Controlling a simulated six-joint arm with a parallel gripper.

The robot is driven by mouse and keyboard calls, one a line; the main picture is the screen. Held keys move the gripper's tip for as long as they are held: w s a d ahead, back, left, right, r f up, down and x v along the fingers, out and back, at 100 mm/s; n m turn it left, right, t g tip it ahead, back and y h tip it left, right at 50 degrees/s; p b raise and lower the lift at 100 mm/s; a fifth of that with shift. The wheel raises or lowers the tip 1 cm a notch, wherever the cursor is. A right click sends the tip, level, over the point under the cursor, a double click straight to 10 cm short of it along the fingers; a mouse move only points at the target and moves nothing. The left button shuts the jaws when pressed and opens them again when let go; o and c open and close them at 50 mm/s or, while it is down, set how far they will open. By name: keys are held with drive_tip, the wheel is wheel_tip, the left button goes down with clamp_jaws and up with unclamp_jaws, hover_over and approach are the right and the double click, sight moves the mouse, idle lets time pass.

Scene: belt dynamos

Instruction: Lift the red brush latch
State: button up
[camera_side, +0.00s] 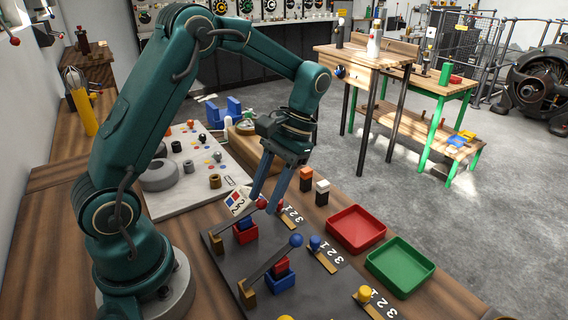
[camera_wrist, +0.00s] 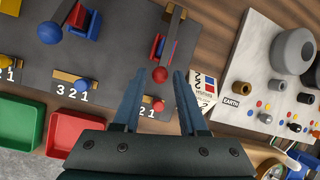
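The red brush latch is a dark lever with a red ball knob (camera_wrist: 160,74) on a dark panel (camera_wrist: 120,45). In the side view its red knob (camera_side: 261,204) shows close to my fingertips, beside a red and blue block (camera_side: 245,229). My gripper (camera_wrist: 159,73) is open, with fingers pointing down. In the wrist view the knob appears between the two fingertips; I cannot tell its exact depth between them. A smaller red knob (camera_wrist: 158,105) sits on a brass slider marked 3 2 1, also between the fingers in that view.
A similar lever with a blue ball (camera_side: 296,240) stands nearby on the panel. Blue (camera_side: 315,243) and yellow (camera_side: 364,294) sliders line its edge. Red (camera_side: 356,228) and green (camera_side: 400,267) trays lie to the right. A white board (camera_side: 190,165) with round parts is behind.

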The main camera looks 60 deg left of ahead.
clamp_jaws()
idle(1.2)
